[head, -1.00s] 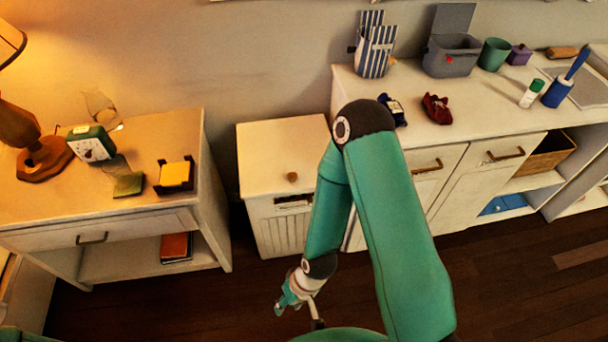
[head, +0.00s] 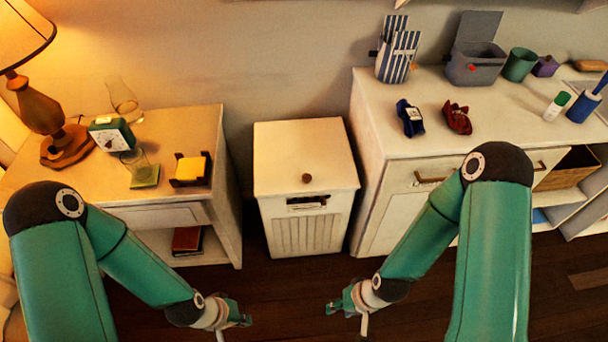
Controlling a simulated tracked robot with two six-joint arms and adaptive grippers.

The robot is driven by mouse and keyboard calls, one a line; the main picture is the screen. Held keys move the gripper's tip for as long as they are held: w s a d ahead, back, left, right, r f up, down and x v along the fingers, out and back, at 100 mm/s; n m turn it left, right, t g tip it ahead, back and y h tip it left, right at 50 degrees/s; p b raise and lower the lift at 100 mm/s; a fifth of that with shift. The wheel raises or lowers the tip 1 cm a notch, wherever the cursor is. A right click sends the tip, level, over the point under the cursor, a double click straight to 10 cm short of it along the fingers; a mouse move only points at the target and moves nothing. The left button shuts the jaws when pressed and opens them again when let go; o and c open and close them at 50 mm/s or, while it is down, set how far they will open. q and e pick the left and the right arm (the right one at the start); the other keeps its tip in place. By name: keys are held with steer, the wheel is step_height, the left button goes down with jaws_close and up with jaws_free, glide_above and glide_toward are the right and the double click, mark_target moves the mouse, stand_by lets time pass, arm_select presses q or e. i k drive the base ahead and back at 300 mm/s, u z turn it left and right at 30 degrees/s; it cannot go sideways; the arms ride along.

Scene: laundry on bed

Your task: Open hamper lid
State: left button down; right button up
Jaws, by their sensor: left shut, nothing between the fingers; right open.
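The white hamper (head: 308,234) stands on the floor between the nightstand and the long cabinet. Its flat lid (head: 300,150) is closed, with a small round brown knob (head: 306,178) near the front edge. A dark handle slot shows on its front just below the lid. My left gripper (head: 243,320) is shut and empty, low in front of the hamper on the left. My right gripper (head: 336,307) is open and empty, low in front of the hamper on the right. Both are apart from the hamper. The fingers are small in this view.
The nightstand (head: 205,125) at left bears a lamp (head: 45,110), a clock (head: 110,135), a glass and a yellow note block. The cabinet (head: 400,160) at right bears a striped holder, a grey bin and small dark cloth items. Dark floor (head: 290,285) lies clear before the hamper.

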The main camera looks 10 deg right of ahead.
mark_target(304, 156)
steer(key=z, duration=0.1)
steer(key=i, duration=1)
steer(key=u, duration=0.1)
